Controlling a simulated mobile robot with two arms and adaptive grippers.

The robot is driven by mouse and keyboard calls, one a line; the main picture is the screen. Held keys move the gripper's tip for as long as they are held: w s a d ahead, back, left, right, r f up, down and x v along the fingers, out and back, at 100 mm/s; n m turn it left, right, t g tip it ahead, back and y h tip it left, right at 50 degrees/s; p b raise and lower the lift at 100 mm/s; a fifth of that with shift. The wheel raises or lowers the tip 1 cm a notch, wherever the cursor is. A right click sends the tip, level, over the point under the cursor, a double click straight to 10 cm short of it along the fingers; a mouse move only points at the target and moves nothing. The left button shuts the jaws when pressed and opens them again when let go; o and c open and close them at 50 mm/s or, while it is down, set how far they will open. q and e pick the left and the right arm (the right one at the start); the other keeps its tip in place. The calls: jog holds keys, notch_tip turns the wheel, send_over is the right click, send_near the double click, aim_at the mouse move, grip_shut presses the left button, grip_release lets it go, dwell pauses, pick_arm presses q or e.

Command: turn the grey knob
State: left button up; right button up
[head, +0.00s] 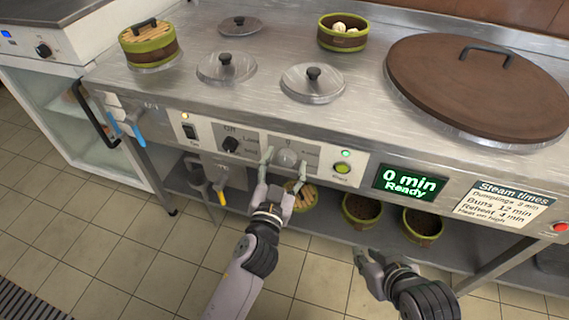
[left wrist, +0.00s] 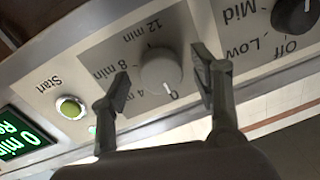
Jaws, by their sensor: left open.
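The grey knob (head: 287,158) is on the front panel of the steel counter, between the black knob and the green button. In the left wrist view the grey knob (left wrist: 161,71) has a dial marked 0, 4, 8 and 12 min, and its white mark lies near 0. My left gripper (head: 277,156) is in front of it. Its fingers (left wrist: 160,88) are open on either side of the knob, with a visible gap on each side. My right gripper (head: 368,262) hangs low at the right, away from the panel, its fingers apart and empty.
A black knob (head: 230,145) marked Off, Low and Mid is left of the grey knob. A green Start button (head: 342,168) and a display (head: 409,183) reading "0 min Ready" are to the right. Steamer baskets (head: 362,209) stand on the shelf below.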

pick_arm(q)
jog(key=shift+c, duration=0.4)
jog(key=c, duration=1.1)
